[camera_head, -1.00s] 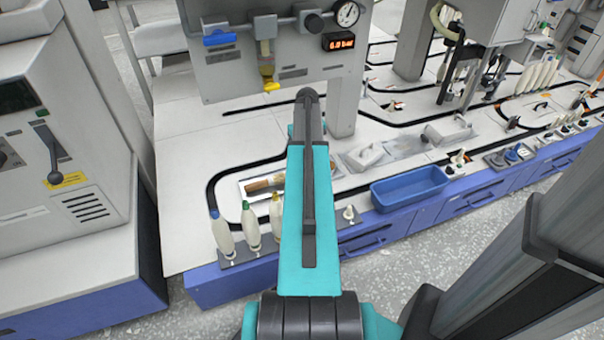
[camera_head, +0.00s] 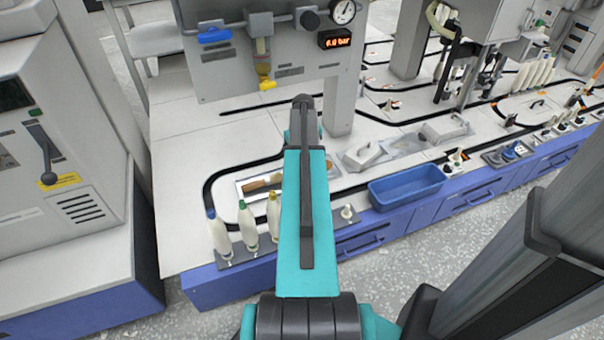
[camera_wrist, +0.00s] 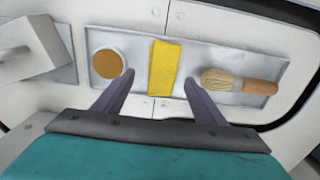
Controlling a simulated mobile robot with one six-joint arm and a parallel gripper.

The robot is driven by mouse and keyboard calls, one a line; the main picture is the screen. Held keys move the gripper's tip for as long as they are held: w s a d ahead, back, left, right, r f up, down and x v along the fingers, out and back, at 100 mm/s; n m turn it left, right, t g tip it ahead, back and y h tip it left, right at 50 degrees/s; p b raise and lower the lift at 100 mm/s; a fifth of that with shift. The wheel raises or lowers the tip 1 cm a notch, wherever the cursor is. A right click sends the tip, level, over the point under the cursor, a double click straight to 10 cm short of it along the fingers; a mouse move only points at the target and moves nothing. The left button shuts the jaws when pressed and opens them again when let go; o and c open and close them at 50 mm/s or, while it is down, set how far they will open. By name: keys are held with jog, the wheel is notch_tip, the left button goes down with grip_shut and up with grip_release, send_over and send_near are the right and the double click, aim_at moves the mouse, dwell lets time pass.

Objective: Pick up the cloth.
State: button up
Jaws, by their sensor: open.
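The cloth (camera_wrist: 163,68) is a yellow folded strip lying across the middle of a shallow metal tray (camera_wrist: 214,54) in the wrist view. My gripper (camera_wrist: 156,86) is open, with one finger on each side of the cloth's near part in the picture. Its fingers are empty, and I cannot tell how high they are above the tray.
In the tray, a round amber disc (camera_wrist: 107,64) lies left of the cloth and a brush (camera_wrist: 238,82) lies right. Bobbins (camera_head: 247,222) stand at the bench's front edge. A blue bin (camera_head: 407,187) sits right of my arm. A grey block (camera_wrist: 32,50) is left of the tray.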

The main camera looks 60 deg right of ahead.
notch_tip(320, 180, down, 5)
jog(key=shift+w+a+r+b, duration=0.1)
jog(key=shift+a+b, duration=0.05)
jog(key=shift+b, duration=0.8)
jog(key=c, duration=1.1)
jog(key=shift+r, duration=0.2)
jog(key=shift+r+p, duration=0.45)
jog(key=shift+r, duration=0.15)
notch_tip(320, 180, up, 2)
jog(key=shift+r+p, duration=0.15)
jog(key=shift+p, duration=0.4)
jog(key=s+a+r+p, duration=0.1)
jog(key=s+a+p, duration=0.2)
jog(key=s, duration=1.2)
jog(key=a, duration=0.2)
jog(key=shift+a, duration=0.35)
